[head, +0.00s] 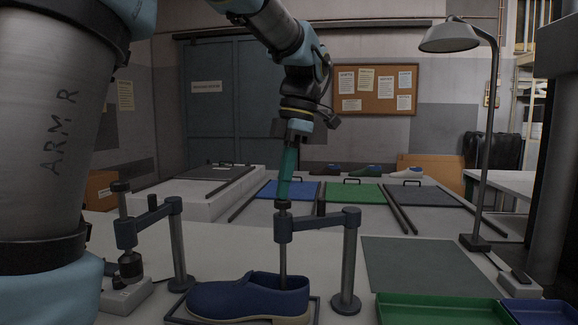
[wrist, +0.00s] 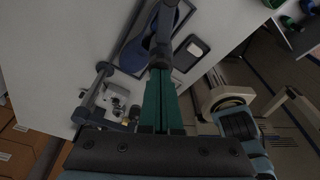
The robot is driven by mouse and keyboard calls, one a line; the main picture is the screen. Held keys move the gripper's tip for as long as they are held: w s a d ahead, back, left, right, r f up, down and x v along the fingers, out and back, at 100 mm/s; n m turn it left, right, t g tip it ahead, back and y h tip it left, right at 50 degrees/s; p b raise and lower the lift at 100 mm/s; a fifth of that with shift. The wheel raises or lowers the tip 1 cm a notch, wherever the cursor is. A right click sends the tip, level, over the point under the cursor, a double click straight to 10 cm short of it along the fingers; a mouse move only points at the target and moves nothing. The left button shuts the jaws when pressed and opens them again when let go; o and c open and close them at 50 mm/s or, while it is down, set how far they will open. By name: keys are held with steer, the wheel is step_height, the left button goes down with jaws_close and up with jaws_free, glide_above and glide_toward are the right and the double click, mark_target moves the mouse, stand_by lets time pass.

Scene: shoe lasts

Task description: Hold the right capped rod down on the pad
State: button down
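The right capped rod (head: 283,240) is upright in the arm of the right stand (head: 348,255). Its dark cap (head: 283,206) shows above the arm. The rod's lower part goes down behind the near edge of the opening of a blue shoe (head: 235,297), which hides its lower end and any pad there. My gripper (head: 286,197) points down with its teal fingers together and its tips at the top of the cap. I cannot tell whether they touch. In the wrist view my fingers (wrist: 160,72) are close together, with dark parts beyond the tips.
A left stand (head: 178,250) holds another capped rod (head: 122,205) above a dark rounded piece (head: 130,264). A lamp (head: 480,150) stands at the right. A green tray (head: 440,310) and a blue tray (head: 540,312) lie front right. A bare grey-green mat (head: 425,265) lies behind them.

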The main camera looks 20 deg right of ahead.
steer(key=a+p+v, duration=0.2)
steer(key=p+v, duration=0.6)
steer(key=v, duration=0.1)
stand_by(0.4)
steer(key=shift+r, duration=0.15)
